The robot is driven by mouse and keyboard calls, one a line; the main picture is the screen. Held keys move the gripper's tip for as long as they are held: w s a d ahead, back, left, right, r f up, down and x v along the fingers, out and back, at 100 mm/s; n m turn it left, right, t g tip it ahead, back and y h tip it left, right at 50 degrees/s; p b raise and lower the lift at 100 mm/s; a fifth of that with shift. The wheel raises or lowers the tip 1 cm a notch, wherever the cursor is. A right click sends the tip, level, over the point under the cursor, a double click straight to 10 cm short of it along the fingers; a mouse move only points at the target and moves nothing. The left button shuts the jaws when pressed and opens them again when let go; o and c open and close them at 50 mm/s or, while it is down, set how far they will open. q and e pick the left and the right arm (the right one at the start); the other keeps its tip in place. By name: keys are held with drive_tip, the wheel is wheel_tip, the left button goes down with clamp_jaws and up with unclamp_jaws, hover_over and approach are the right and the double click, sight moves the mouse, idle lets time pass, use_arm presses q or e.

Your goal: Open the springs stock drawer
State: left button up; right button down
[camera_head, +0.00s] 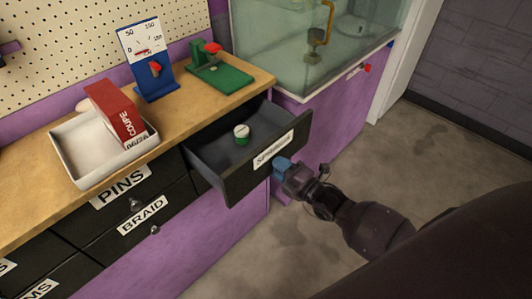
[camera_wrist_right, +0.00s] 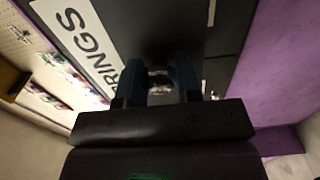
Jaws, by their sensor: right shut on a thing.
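The springs drawer (camera_head: 265,165) is a black drawer under the right end of the wooden bench, pulled well out from the cabinet. Its white label, partly unclear in the head view, reads "RINGS" in the wrist view (camera_wrist_right: 85,40). A small round green and white tin (camera_head: 241,132) lies inside. My right gripper (camera_head: 283,166), with blue fingers, is at the drawer's front face. In the wrist view its fingers (camera_wrist_right: 160,82) are closed around a small shiny knob (camera_wrist_right: 160,70) on that front. The knob is hidden in the head view. My left gripper is not in view.
Drawers labelled PINS (camera_head: 122,187) and BRAID (camera_head: 142,221) are shut at left. The bench top (camera_head: 190,101) holds a white tray (camera_head: 75,150), a red box (camera_head: 115,112), a blue gauge stand and a green fixture. A glass tank (camera_head: 290,50) stands at right. Floor in front is clear.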

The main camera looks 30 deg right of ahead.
drive_tip(key=shift+p+v, duration=0.65)
drive_tip(key=shift+v, duration=1.85)
drive_tip(key=c, duration=0.8)
unclamp_jaws()
drive_tip(key=shift+s, duration=0.1)
drive_tip(key=v, duration=1)
drive_tip(key=shift+s+d, duration=0.15)
drive_tip(key=shift+s, duration=0.1)
